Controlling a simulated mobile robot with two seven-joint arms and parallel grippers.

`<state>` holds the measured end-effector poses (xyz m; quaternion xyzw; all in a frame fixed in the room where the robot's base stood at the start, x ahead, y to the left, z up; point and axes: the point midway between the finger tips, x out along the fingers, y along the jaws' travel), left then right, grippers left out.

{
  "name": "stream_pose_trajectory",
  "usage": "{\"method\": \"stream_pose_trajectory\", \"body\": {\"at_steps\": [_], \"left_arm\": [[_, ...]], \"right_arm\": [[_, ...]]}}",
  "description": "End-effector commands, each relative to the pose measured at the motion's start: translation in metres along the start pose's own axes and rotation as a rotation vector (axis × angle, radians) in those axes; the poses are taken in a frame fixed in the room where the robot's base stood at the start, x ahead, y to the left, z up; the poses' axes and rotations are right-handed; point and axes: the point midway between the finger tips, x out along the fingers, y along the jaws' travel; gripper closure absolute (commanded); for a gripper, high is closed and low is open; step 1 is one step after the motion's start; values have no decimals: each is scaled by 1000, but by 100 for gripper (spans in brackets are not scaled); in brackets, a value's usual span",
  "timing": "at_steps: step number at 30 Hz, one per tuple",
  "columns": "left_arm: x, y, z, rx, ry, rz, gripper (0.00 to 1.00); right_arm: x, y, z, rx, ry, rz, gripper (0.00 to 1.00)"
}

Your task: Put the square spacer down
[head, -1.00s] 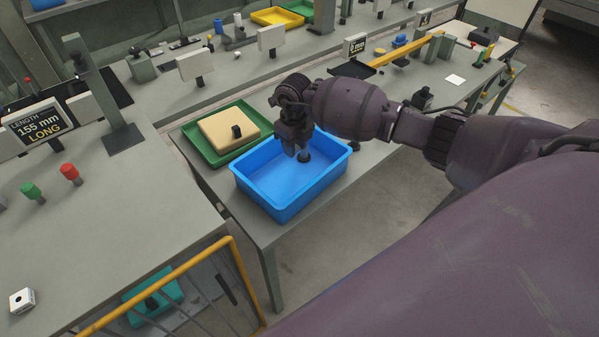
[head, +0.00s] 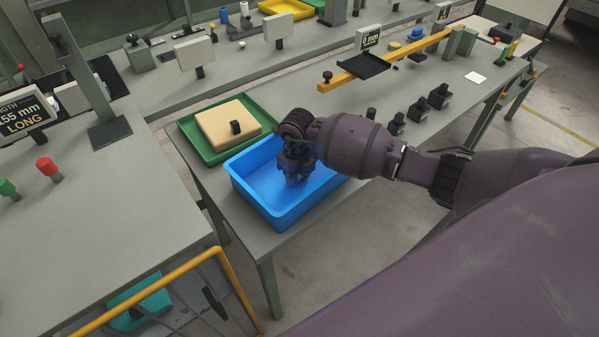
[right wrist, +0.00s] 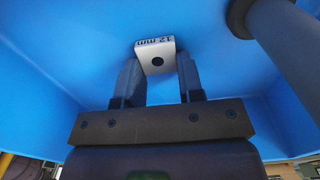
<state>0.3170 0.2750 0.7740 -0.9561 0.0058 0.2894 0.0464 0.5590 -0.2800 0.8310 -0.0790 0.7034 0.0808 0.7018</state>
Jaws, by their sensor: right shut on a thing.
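My right gripper (head: 294,182) is down inside the blue bin (head: 245,200), near its right part. In the right wrist view, the gripper (right wrist: 160,80) is shut on the square spacer (right wrist: 157,58). The spacer is a pale grey block with a dark hole and a "12 mm" label. It sits between the fingertips with the blue bin behind it; I cannot tell whether it touches the bin floor. In the head view the spacer is hidden by the gripper. My left gripper is not in view.
A dark cylinder (right wrist: 285,40) is close to the right of the fingers in the wrist view. A green tray (head: 191,135) with a cream block (head: 222,120) stands behind the bin. Several black weights (head: 418,110) and a yellow beam (head: 395,60) are to the right.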

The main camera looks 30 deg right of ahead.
Motion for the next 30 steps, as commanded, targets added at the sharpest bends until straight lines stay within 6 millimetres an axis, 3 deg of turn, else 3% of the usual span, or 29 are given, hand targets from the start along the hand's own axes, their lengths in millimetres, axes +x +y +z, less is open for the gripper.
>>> {"method": "stream_pose_trajectory", "body": {"at_steps": [10, 11, 16, 25, 30], "left_arm": [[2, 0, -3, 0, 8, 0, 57], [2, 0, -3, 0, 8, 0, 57], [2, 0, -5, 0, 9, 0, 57], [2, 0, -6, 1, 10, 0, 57], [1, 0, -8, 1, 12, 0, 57]], "right_arm": [[2, 0, 0, 0, 0, -1, 87], [3, 0, 0, 0, -1, -1, 64], [2, 0, 0, 0, -1, -1, 40], [0, 0, 0, 0, -1, 0, 40], [-17, -1, 1, 0, -4, -3, 40]]}}
